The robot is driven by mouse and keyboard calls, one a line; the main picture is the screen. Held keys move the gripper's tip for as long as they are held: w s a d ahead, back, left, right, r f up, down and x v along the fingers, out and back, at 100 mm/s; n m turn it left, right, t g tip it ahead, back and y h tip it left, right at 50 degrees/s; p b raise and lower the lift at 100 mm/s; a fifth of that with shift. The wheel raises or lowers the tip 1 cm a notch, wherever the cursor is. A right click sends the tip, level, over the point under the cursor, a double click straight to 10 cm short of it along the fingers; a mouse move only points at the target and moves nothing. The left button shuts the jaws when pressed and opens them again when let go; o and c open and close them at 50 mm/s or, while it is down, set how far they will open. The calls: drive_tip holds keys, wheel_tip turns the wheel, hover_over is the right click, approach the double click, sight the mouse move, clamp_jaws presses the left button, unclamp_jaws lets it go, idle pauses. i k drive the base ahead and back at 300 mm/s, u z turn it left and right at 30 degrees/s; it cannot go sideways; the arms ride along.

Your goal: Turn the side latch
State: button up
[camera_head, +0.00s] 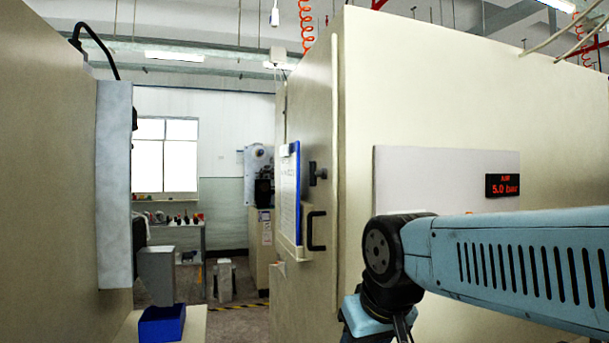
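A black latch with a small knob (317,173) sits on the narrow side face of the large cream cabinet, near its vertical edge. A black bar handle (315,231) is fixed below it on the same face. My light-blue arm reaches in from the right, and its wrist bends down in front of the cabinet, to the right of and below the latch. The wrist runs out of the bottom edge, so my gripper's fingertips are not in view. Nothing of mine touches the latch in this view.
A blue clipboard (290,193) hangs left of the latch. A red-lit display (502,185) is on the cabinet front. Another cream machine (45,160) stands at left. A blue bin (162,323) sits low between them.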

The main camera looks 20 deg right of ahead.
sight(313, 173)
drive_tip(key=z, duration=1.15)
drive_tip(key=k, duration=1.3)
drive_tip(key=u, duration=1.2)
drive_tip(key=i, duration=1)
drive_tip(key=z, duration=0.1)
